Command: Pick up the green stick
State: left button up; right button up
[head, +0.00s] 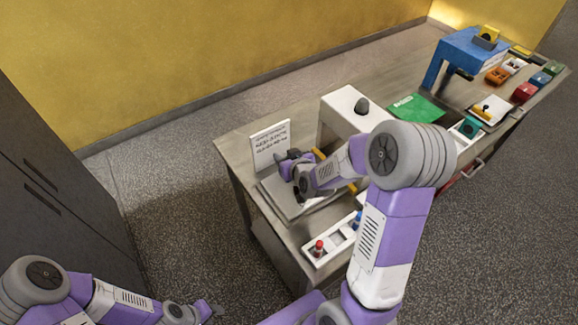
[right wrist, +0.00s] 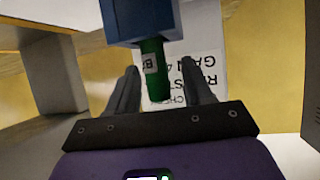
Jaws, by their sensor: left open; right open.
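The green stick (right wrist: 155,72) shows in the right wrist view with a pale label on its side. Its top end meets a dark blue block (right wrist: 140,22); I cannot tell whether they are joined. My right gripper (right wrist: 160,66) is open, with one finger on each side of the stick in the picture. A gap shows on both sides, and contact is not visible. In the head view the right gripper (head: 287,164) is at the near-left end of the table, beside the printed sign (head: 270,144); I cannot make out the stick there. My left gripper (head: 207,311) is open, low at the bottom left, away from the table.
The long table (head: 237,165) also carries a white box with a dark knob (head: 346,106), a green sheet (head: 415,108), a blue stand (head: 470,55) and several coloured bins. A white tray with a red knob (head: 318,248) is at the front edge. A dark cabinet (head: 60,190) stands left.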

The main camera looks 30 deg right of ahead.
grip_shut()
